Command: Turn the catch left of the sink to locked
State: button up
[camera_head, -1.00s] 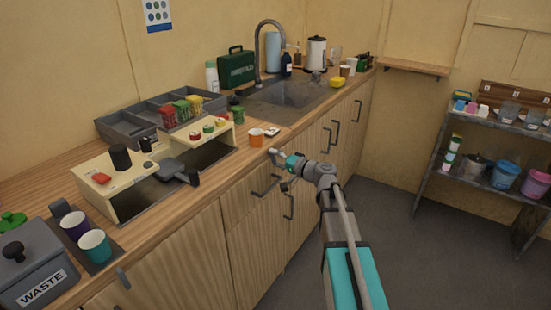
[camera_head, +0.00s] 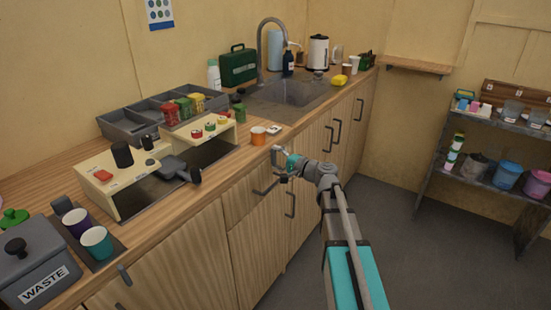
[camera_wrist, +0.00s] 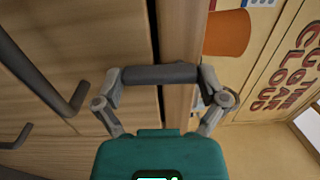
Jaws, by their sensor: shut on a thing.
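The catch, a dark grey bar (camera_wrist: 160,74), lies between my fingertips in the wrist view, by the gap between a wooden cabinet front and the counter edge. My gripper (camera_head: 279,158) is at the counter's front edge in the head view, left of and nearer than the sink (camera_head: 290,92). In the wrist view my gripper (camera_wrist: 160,80) is shut on the bar, one finger at each end. The fingers hide the bar's ends, and I cannot read any locked mark.
An orange cup (camera_head: 258,136) stands on the counter just behind my gripper. Cabinet handles (camera_head: 291,204) stick out below. Another small grey catch (camera_head: 124,275) is at the near left counter edge. The floor (camera_head: 400,240) to the right is clear.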

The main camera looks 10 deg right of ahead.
jog(key=o, duration=0.8)
jog(key=shift+s+d, duration=0.1)
jog(key=shift+v, duration=5.85)
